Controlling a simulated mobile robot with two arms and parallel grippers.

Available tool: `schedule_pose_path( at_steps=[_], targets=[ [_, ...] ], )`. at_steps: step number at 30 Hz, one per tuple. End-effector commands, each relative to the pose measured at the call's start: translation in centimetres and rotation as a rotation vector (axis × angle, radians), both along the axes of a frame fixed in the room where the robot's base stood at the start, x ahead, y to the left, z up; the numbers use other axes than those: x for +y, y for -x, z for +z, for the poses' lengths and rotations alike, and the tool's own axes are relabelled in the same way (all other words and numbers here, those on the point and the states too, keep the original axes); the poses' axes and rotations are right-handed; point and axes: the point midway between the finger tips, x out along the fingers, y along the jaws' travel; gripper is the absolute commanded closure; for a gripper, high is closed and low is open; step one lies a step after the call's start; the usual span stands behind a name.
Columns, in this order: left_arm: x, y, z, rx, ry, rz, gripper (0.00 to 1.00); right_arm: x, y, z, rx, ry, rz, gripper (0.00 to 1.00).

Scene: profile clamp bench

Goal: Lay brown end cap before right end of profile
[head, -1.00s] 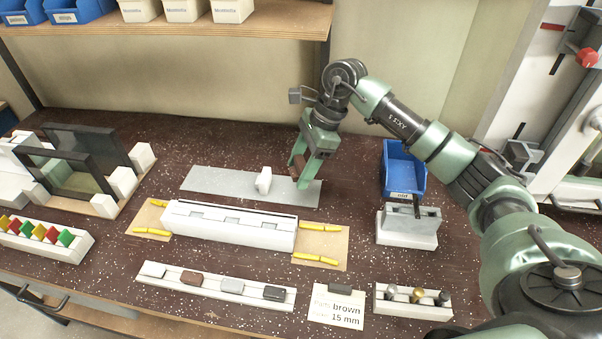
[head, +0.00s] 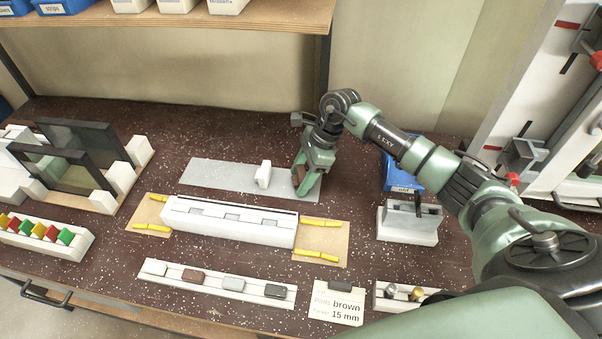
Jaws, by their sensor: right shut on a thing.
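My right gripper (head: 301,187) is low over the right end of the grey strip (head: 215,176), shut on a small brown piece that looks like the brown end cap (head: 298,175). The fingers hide much of it, and I cannot tell whether it touches the strip. A small white block (head: 263,174) stands on the strip to its left, apart from the gripper. A long white grooved bar (head: 230,226) lies in front; I cannot tell the profile from its holder. My left gripper is not in view.
Yellow levers (head: 318,222) sit on tan boards at both bar ends. A front tray (head: 180,287) holds several caps, one brown (head: 193,276). A card (head: 337,304) reads brown, 15 mm. A white-grey fixture (head: 407,228) and blue bin (head: 402,180) stand right.

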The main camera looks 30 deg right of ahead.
Motion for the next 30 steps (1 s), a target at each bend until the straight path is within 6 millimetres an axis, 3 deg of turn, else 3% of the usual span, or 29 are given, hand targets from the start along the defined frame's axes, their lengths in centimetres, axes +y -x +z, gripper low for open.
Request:
schedule_pose_path(
  at_steps=[10,11,12,13,26,30],
  targets=[
    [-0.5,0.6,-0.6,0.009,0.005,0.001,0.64,0.0,-0.1,-0.5,-0.002,0.001,0.000,0.81],
    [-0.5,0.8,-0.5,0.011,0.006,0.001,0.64,0.0,-0.1,-0.3,-0.002,0.001,0.000,0.34],
    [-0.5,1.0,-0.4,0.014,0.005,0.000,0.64,0.0,-0.1,-0.2,-0.002,0.001,0.000,0.23],
    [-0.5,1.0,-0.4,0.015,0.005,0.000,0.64,0.0,-0.1,-0.2,-0.002,0.001,0.000,0.21],
    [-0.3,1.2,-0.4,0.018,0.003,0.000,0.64,-0.3,-0.1,0.5,-0.004,0.002,-0.001,0.21],
    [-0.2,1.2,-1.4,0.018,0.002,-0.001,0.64,-1.3,0.1,2.6,-0.007,0.004,-0.001,0.21]
  ],
)
